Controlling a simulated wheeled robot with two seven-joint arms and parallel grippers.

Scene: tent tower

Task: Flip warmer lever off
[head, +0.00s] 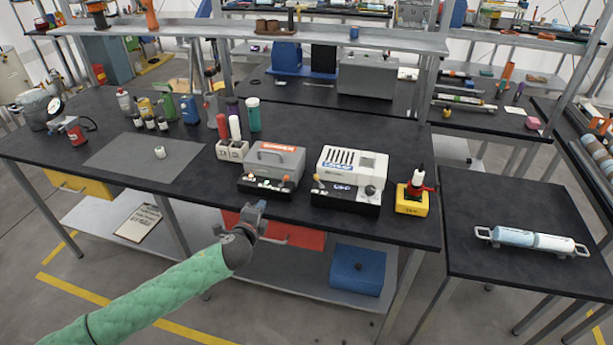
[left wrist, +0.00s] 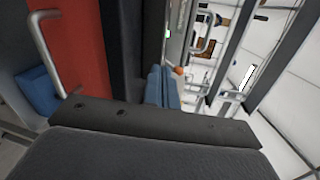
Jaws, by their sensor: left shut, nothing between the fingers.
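Two machines stand at the front edge of the long black table in the head view. I cannot tell for sure which is the warmer. My left gripper (head: 262,206) is shut and empty, just in front of the table edge below the grey box. In the left wrist view its blue-grey fingers (left wrist: 162,88) are together, with an orange tip (left wrist: 178,71) beyond them.
A red drawer (head: 300,235) and a blue box (head: 357,270) are under the table; the red drawer also shows in the left wrist view (left wrist: 70,45). A yellow block with a red-handled top (head: 411,204) stands right of the white machine. Bottles stand to the left.

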